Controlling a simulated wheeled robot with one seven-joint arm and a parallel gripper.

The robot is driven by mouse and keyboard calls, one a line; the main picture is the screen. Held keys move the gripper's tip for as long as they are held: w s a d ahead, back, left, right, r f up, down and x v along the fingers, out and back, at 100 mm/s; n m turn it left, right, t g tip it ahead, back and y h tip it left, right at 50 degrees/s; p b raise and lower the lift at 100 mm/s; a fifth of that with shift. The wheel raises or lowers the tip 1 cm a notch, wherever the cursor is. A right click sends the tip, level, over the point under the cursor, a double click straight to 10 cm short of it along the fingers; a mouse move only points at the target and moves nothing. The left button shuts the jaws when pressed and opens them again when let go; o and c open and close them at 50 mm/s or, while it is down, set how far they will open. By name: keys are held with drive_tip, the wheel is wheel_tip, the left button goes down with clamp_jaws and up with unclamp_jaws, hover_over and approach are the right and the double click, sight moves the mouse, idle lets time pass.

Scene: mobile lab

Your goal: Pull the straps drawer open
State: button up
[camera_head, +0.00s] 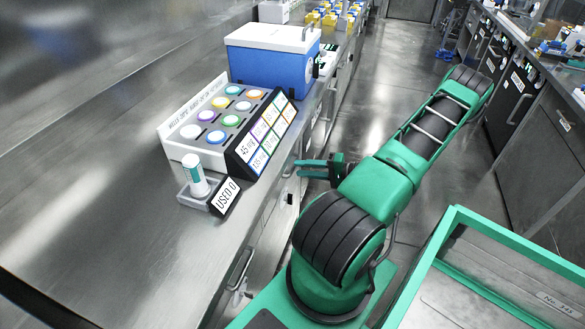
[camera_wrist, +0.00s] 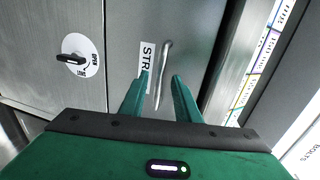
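I cannot tell whether the fingers touch the handle. In the head view my gripper (camera_head: 305,169) is beside the counter's front, and the drawer's label and handle cannot be made out there.
A round white dial with a black knob (camera_wrist: 72,58) is left of the drawer. On the counter (camera_head: 110,225) stand a tray of coloured caps (camera_head: 178,148), a "USED" holder (camera_head: 190,197) and a blue box (camera_head: 265,75).

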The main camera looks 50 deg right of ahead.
sight(293, 168)
drive_tip(key=shift+x, duration=2.2)
